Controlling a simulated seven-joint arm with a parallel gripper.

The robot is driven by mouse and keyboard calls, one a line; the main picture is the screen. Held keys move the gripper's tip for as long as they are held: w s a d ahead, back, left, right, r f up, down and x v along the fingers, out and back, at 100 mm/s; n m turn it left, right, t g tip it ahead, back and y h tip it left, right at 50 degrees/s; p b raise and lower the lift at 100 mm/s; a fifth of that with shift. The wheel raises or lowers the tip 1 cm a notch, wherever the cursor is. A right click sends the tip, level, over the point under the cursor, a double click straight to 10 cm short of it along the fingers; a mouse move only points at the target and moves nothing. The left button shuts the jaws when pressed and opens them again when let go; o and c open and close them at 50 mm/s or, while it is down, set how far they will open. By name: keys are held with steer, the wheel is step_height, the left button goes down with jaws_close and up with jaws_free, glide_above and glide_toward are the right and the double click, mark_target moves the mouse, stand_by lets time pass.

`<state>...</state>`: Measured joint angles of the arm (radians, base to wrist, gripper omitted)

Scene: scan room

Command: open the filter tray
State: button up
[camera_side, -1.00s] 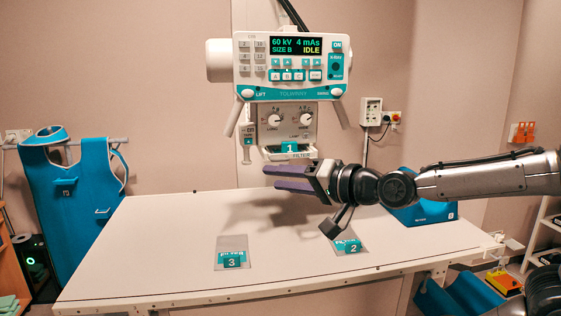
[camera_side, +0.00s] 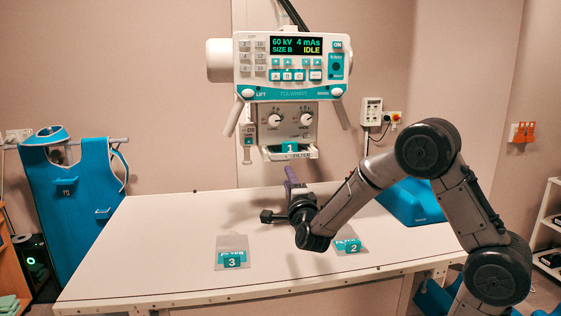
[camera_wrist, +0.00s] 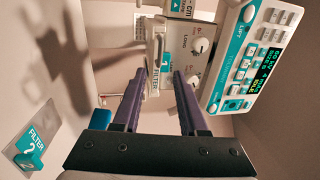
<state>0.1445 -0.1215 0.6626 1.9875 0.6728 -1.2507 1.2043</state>
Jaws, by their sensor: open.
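The filter tray (camera_side: 308,154), a pale ledge marked FILTER, is at the bottom of the X-ray head in the side view. A teal tag marked 1 (camera_side: 290,147) stands at it. In the wrist view my gripper (camera_wrist: 158,75) is open and empty, two purple fingers apart. The tray front (camera_wrist: 154,80) shows between and beyond the fingertips, with the tag (camera_wrist: 166,57) beside it. I see no contact with the tray.
The control panel (camera_side: 290,68) with two handles hangs above the tray. The table (camera_side: 150,250) holds filter 3 (camera_side: 232,262) and filter 2 (camera_side: 349,248), and a blue block (camera_side: 420,203) at the right. The table's left part is clear.

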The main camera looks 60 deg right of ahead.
mark_target(281, 160)
steer(key=x, duration=1.1)
steer(key=shift+w+d, duration=0.25)
jaws_close()
stand_by(0.9)
